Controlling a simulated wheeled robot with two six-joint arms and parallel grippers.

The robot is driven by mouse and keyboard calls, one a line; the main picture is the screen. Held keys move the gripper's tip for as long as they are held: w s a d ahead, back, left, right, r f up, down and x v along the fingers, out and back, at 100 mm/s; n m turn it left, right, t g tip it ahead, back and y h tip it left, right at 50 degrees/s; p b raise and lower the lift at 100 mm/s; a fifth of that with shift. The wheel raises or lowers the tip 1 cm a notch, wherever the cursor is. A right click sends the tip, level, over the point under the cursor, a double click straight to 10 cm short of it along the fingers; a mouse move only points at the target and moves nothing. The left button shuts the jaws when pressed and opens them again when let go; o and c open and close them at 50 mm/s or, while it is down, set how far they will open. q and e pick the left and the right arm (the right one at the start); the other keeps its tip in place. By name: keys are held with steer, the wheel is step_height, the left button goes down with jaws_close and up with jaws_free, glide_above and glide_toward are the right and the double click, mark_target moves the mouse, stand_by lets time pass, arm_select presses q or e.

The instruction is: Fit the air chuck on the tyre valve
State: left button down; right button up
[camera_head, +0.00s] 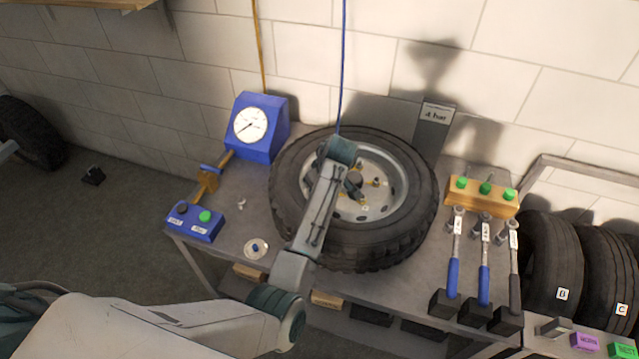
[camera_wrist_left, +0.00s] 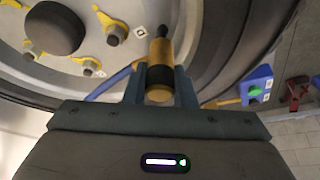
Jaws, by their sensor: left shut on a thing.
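The wheel's black tyre (camera_head: 290,225) lies on its side on the bench, with its grey rim (camera_head: 397,195) facing up. My left gripper (camera_head: 352,188) is over the rim, left of its middle. In the left wrist view the gripper (camera_wrist_left: 160,88) is shut on the air chuck (camera_wrist_left: 160,60), a yellow and black cylinder with a dark end toward the rim. A blue hose (camera_wrist_left: 110,84) shows behind the fingers. I cannot pick out the tyre valve, or tell whether the chuck touches it. My right gripper is not in view.
A blue pressure gauge (camera_head: 250,125) and a two-button box (camera_head: 195,222) stand left of the tyre. A small white dish (camera_head: 256,247) lies at the front. A blue line (camera_head: 343,60) hangs from above.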

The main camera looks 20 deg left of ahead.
arm_select(q)
steer(key=shift+f, duration=0.5)
steer(key=c, duration=1.1)
jaws_free()
steer(key=shift+w, duration=0.1)
steer(key=shift+f, duration=0.1)
steer(key=shift+c, duration=0.3)
steer(key=shift+o, duration=1)
steer(key=shift+c, duration=0.4)
